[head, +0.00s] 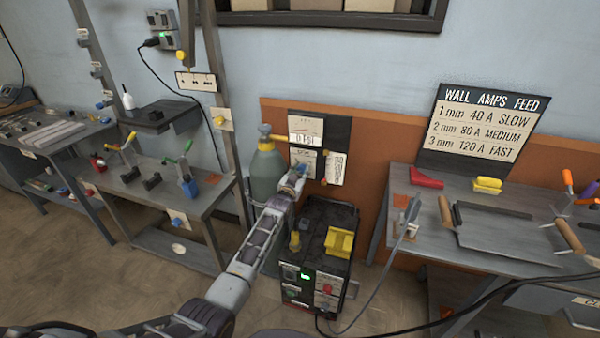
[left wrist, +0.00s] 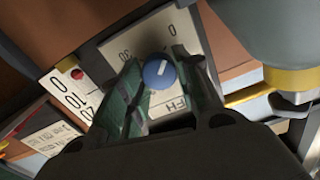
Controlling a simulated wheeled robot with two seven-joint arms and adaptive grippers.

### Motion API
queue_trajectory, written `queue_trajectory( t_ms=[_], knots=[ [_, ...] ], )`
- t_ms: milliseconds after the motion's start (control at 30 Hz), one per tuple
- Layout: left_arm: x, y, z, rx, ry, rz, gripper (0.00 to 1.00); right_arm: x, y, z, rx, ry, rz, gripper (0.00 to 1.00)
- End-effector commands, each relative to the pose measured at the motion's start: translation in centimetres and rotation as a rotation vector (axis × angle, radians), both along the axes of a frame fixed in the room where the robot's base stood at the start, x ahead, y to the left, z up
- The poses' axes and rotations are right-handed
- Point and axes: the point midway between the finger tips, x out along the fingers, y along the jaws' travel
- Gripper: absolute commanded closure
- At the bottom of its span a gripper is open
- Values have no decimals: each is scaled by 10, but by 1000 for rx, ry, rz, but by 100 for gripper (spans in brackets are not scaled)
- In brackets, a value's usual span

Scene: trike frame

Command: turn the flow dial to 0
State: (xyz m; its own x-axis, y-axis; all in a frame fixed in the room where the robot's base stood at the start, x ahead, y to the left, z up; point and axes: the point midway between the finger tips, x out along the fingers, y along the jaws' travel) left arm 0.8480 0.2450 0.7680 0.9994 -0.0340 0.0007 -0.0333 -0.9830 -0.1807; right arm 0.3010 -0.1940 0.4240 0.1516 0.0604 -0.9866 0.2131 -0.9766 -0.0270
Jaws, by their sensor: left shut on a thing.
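The blue flow dial (left wrist: 159,73) sits on a pale plate (left wrist: 130,42) with printed numbers, in the left wrist view. A short white mark on the dial points roughly up the picture, toward the side where a printed 0 stands. My left gripper (left wrist: 162,88) has one finger on each side of the dial and is shut on it. In the head view my left gripper (head: 294,181) is at the wall panel beside the gas cylinder (head: 267,172), and it hides most of the dial. My right gripper is not in view.
A black welding machine (head: 322,250) with a yellow part on top stands just below my left arm. A grey workbench (head: 480,220) with a frame and clamps is at right. Another bench (head: 150,190) stands at left. A yellow cylinder fitting (left wrist: 285,82) is close by.

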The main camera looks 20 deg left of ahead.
Motion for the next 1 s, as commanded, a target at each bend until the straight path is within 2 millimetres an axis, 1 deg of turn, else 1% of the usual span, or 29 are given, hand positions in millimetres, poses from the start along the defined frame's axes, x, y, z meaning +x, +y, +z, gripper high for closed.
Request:
queue_trajectory(
  t_ms=[67,100,267,733,1000],
  knots=[
    [-1,0,-4,-1,6,0,91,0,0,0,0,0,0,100],
    [-1,0,-4,-1,6,0,66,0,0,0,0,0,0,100],
    [-1,0,-3,0,4,1,45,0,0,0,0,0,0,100],
    [-2,0,-1,1,1,0,45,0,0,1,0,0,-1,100],
    [-14,1,-2,1,1,0,45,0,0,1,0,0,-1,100]
  ],
)
